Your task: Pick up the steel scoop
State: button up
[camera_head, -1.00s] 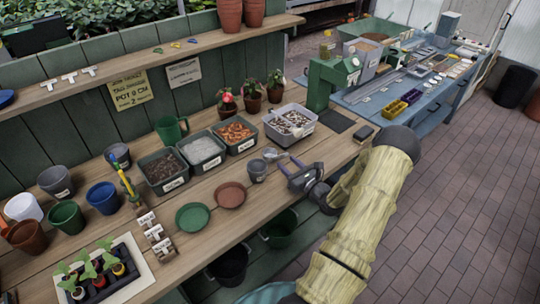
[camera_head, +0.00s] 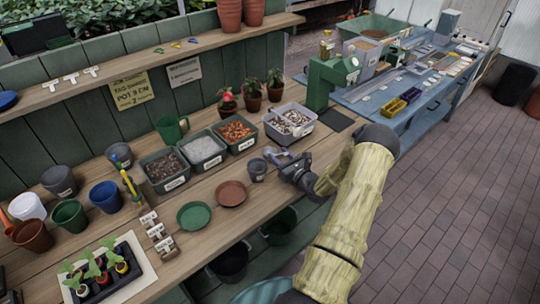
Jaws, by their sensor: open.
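The steel scoop (camera_head: 268,152) lies on the wooden bench beside the small grey pot (camera_head: 258,168), in front of the grey tub. Only a small shiny part of it shows, and the rest is hidden by my gripper. My gripper (camera_head: 279,158) is low over the bench, with its fingers open at the scoop, just right of the small grey pot. I cannot tell whether the fingers touch the scoop.
A grey tub (camera_head: 291,135) and several labelled bins stand behind. Red (camera_head: 231,194) and green (camera_head: 193,216) saucers lie to the front left. Potted plants and a green machine (camera_head: 322,82) stand at the back. The bench's front edge is close below my gripper.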

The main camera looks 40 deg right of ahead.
dwell(0.3)
grip_shut()
jog(key=shift+r, duration=0.1)
notch_tip(320, 180, up, 10)
jog(key=shift+f+b, duration=0.1)
jog(key=shift+b, duration=0.6)
jog(key=shift+a, duration=0.1)
dwell(0.4)
